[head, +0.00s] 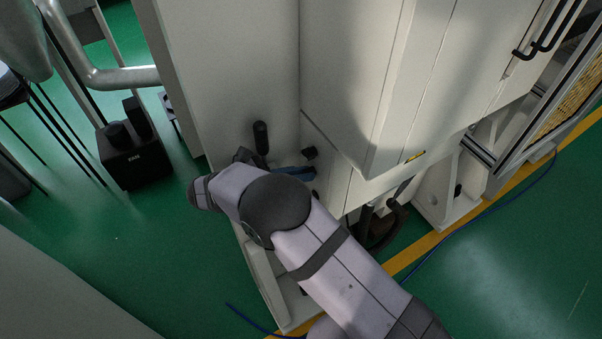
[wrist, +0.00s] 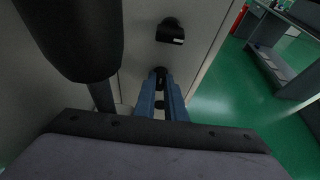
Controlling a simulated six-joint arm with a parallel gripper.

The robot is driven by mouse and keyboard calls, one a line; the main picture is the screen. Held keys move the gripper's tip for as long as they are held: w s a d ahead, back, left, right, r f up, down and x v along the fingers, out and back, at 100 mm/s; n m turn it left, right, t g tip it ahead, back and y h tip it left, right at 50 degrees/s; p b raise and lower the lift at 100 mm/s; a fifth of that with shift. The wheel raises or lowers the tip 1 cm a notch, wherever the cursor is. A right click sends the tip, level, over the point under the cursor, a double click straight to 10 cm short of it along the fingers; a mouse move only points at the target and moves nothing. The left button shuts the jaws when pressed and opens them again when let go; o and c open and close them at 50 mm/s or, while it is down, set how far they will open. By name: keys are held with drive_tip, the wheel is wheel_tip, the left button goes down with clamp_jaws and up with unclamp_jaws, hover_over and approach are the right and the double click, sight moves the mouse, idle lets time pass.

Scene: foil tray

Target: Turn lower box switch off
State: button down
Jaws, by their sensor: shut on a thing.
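In the wrist view, the blue fingers of my gripper (wrist: 160,92) reach to the pale box face and are shut on a small black lower switch (wrist: 159,73). The fingers partly cover it, so its turned position cannot be told. A black upper switch (wrist: 170,31) with a small white mark sits above it, apart from my gripper. In the head view, the blue fingers of my gripper (head: 308,172) show beside the white cabinet, below a dark knob (head: 310,153). The lower switch is hidden there.
The white cabinet (head: 235,75) stands close around my gripper. A black upright cylinder (head: 261,137) is close by. A black box (head: 135,160) stands on the green floor at left. Black handles (head: 545,35) are at upper right. A blue cable (head: 480,215) lies on the floor.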

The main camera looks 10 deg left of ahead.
drive_tip(key=c, duration=1.8)
unclamp_jaws()
drive_tip(key=shift+r, duration=0.1)
drive_tip(key=shift+a, duration=0.1)
drive_tip(key=p+v, duration=0.1)
drive_tip(key=v, duration=0.7)
drive_tip(key=shift+s, duration=0.1)
